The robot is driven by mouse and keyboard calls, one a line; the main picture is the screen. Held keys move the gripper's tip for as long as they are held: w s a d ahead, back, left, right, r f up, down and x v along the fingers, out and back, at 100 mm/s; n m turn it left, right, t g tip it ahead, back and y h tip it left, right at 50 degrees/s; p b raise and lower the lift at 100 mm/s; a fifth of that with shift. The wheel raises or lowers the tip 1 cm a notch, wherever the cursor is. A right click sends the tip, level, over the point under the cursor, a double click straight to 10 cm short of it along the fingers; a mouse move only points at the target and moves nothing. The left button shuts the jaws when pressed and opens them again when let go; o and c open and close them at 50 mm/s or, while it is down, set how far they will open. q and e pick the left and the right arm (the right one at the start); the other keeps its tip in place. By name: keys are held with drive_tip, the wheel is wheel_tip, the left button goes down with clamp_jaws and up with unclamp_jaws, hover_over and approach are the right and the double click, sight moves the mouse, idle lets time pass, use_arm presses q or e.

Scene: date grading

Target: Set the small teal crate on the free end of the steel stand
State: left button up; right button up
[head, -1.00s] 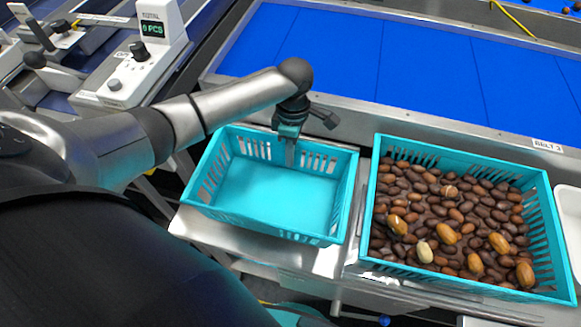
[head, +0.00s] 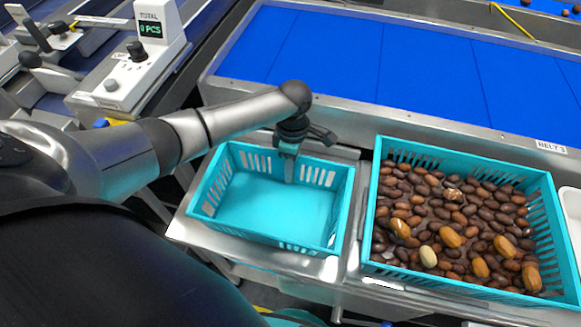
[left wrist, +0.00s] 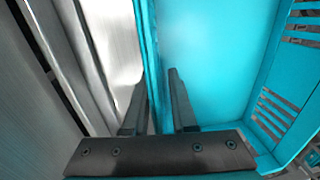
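The small teal crate (head: 265,205) is empty and level in the head view, over the left end of the steel stand (head: 183,231). I cannot tell whether its base touches the steel or hangs just above. My left gripper (head: 289,171) points down at the crate's back wall. In the left wrist view its fingers (left wrist: 158,103) straddle the crate's rim (left wrist: 151,60), one outside and one inside, and it appears shut on that wall. My right gripper is not in view.
A larger teal crate (head: 550,215) full of brown dates stands close on the right, with a narrow gap between the crates. A blue conveyor (head: 330,50) with a steel edge runs behind. A counter box (head: 130,60) stands at the back left.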

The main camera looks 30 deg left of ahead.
use_arm(q)
drive_tip(key=shift+o, duration=0.6)
wheel_tip(320, 180, up, 12)
drive_tip(key=w+p, duration=0.1)
drive_tip(key=p, duration=0.2)
drive_tip(key=shift+w+a, duration=0.15)
drive_tip(key=shift+w, duration=0.05)
